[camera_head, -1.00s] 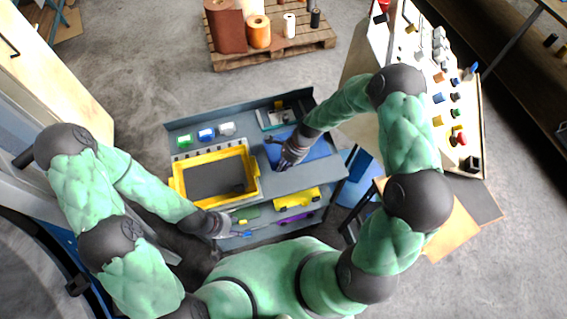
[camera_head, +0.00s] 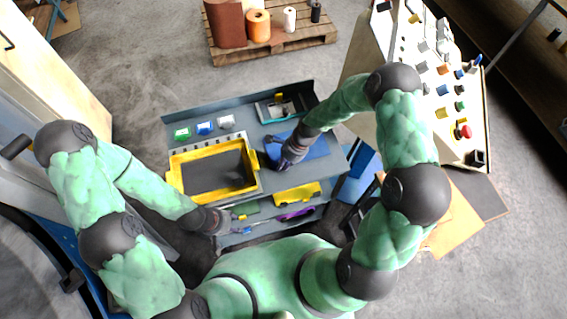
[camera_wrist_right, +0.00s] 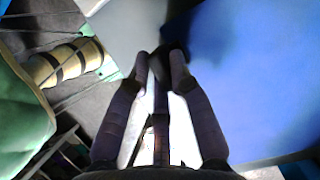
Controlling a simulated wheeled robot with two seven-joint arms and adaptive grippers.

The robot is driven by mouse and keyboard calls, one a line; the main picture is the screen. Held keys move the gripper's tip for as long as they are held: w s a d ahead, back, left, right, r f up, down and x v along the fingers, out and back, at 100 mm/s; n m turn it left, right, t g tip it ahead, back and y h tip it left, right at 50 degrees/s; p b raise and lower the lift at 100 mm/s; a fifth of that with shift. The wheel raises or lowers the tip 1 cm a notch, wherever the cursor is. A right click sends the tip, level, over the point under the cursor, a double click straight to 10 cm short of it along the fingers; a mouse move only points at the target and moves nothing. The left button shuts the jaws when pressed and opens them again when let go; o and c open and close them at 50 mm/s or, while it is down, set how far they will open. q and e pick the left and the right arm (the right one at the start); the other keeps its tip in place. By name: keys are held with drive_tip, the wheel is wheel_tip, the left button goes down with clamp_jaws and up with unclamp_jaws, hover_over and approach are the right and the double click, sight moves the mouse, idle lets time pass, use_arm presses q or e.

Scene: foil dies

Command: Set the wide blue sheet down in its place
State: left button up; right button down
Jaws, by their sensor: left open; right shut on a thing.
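The wide blue sheet (camera_head: 313,147) is at the right part of the grey cart top, beside the yellow-rimmed tray. In the right wrist view the sheet (camera_wrist_right: 260,80) fills the right side. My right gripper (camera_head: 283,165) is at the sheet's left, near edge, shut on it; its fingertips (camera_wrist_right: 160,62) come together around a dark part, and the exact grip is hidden. I cannot tell whether the sheet lies flat on the cart or is slightly above it. My left gripper (camera_head: 230,221) is open and empty in front of the cart, near the tray's lower right corner.
The yellow tray (camera_head: 181,190) stands left on the cart. Green, blue and white small blocks (camera_head: 204,128) and a grey tool tray (camera_head: 262,116) sit behind. A yellow object (camera_head: 297,194) lies on a lower shelf. A control panel (camera_head: 475,120) stands right.

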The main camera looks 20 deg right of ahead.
drive_tip(key=shift+f+b, duration=0.35)
drive_tip(key=shift+f, duration=0.2)
drive_tip(key=c, duration=1)
unclamp_jaws()
drive_tip(key=shift+c, duration=0.2)
drive_tip(key=v, duration=1.2)
drive_tip(key=s+f+n, duration=0.2)
drive_tip(key=f, duration=0.1)
drive_tip(key=s+a+f+n, duration=0.1)
drive_tip(key=s+f+n, duration=0.1)
drive_tip(key=f, duration=0.2)
drive_tip(key=s+a+f+n, duration=0.1)
drive_tip(key=s+f+n, duration=0.1)
drive_tip(key=s+f, duration=0.1)
drive_tip(key=shift+a+f, duration=0.15)
drive_tip(key=shift+a, duration=0.1)
drive_tip(key=s+a+f+n, duration=0.3)
drive_tip(key=s+f+n, duration=0.4)
drive_tip(key=s, duration=0.4)
wheel_tip(320, 180, down, 10)
drive_tip(key=w+a+n+b, duration=0.1)
drive_tip(key=a+n+b, duration=0.1)
drive_tip(key=b, duration=1.1)
drive_tip(key=shift+w+f, duration=0.15)
drive_tip(key=shift+w, duration=0.2)
